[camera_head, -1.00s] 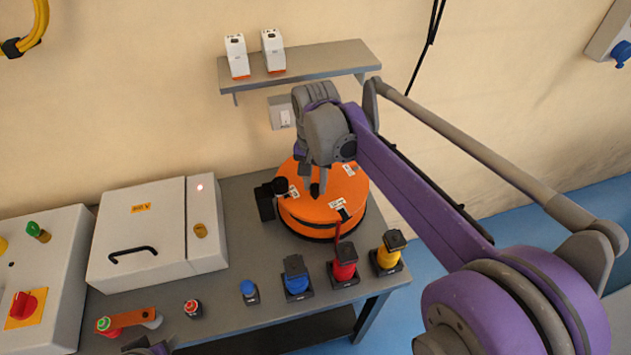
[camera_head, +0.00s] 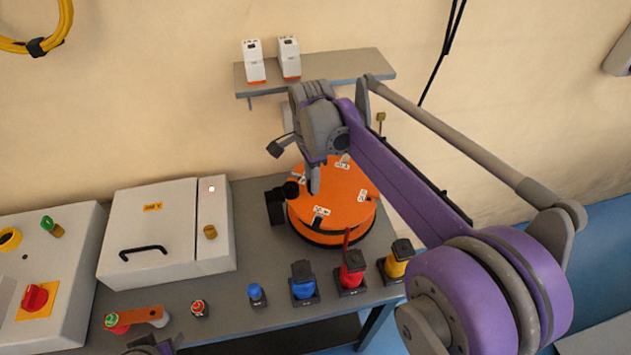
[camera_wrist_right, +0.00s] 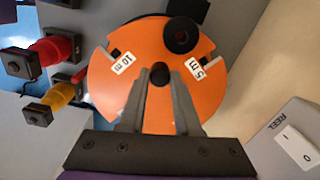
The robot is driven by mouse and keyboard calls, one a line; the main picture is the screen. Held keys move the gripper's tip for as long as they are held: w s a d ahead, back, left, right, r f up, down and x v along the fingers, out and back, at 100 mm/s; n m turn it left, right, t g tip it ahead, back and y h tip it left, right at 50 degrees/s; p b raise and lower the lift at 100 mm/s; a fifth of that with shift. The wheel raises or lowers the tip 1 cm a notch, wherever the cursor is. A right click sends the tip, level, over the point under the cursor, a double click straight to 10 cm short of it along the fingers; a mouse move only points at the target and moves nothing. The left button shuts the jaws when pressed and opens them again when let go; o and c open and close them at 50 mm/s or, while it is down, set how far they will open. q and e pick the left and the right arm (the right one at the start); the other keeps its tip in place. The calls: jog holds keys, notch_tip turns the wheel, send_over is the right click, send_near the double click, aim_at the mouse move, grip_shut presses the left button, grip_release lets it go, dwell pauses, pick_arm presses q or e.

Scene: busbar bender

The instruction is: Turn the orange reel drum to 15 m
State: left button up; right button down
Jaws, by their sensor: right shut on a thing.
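The orange reel drum (camera_head: 345,212) lies flat on the bench, with white length labels and dark notches around its top. In the right wrist view the drum (camera_wrist_right: 120,95) shows a "10 m" label (camera_wrist_right: 123,63) at left and a "5 m" label (camera_wrist_right: 198,68) at right. My right gripper (camera_head: 314,188) points down onto the drum top. In the wrist view its fingertips (camera_wrist_right: 160,78) close around the dark hub at the drum's centre, which they partly hide. A bit of my left arm (camera_head: 150,346) shows at the bottom edge; its jaws are unclear.
A black round part (camera_head: 291,189) overlaps the drum's left rim. Blue (camera_head: 302,281), red (camera_head: 352,270) and yellow (camera_head: 397,262) devices stand in front. A grey box (camera_head: 150,230) stands left. A switch marked "REEL" (camera_wrist_right: 298,143) is on the wall. A shelf (camera_head: 350,66) hangs above.

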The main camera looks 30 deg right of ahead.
jog(key=shift+w+d+m, duration=0.1)
jog(key=shift+w+m, duration=0.3)
jog(key=shift+m, duration=0.4)
jog(key=shift+w+d+m, duration=0.1)
jog(key=shift+w+m, duration=0.3)
jog(key=shift+m, duration=0.4)
jog(key=c, duration=0.6)
grip_release()
jog(key=shift+r, duration=0.15)
notch_tip(320, 180, up, 10)
jog(key=shift+r+p, duration=0.25)
jog(key=shift+p, duration=0.15)
jog(key=shift+c, duration=0.2)
